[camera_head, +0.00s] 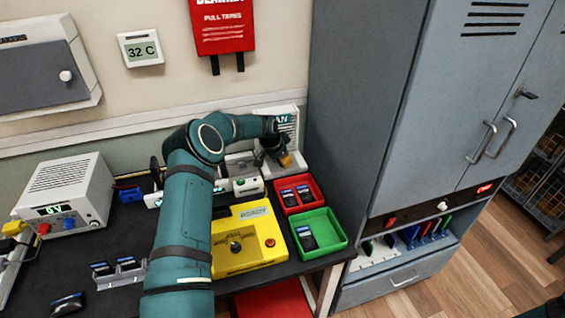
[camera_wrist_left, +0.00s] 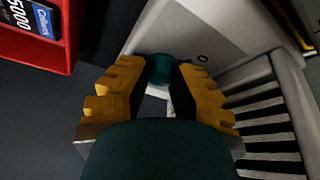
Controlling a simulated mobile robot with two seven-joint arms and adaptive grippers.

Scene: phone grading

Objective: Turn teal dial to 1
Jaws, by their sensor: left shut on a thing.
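The teal dial (camera_wrist_left: 159,67) sits on the white face of a fan unit (camera_wrist_left: 215,35). In the wrist view a "0" mark shows on the panel just right of the dial; no "1" can be read. My left gripper (camera_wrist_left: 160,80), with yellow ridged fingers, is shut on the dial, one finger on each side. In the head view the white fan unit (camera_head: 289,113) stands at the back of the bench by the cabinet, and my left gripper (camera_head: 284,158) is in front of it, hiding the dial.
A red tray (camera_head: 316,204) and a green tray (camera_head: 340,236) with phones lie just in front of the gripper. A yellow box (camera_head: 230,263) is nearer. A grey cabinet (camera_head: 350,110) stands close on the right. A white power supply (camera_head: 78,182) is at left.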

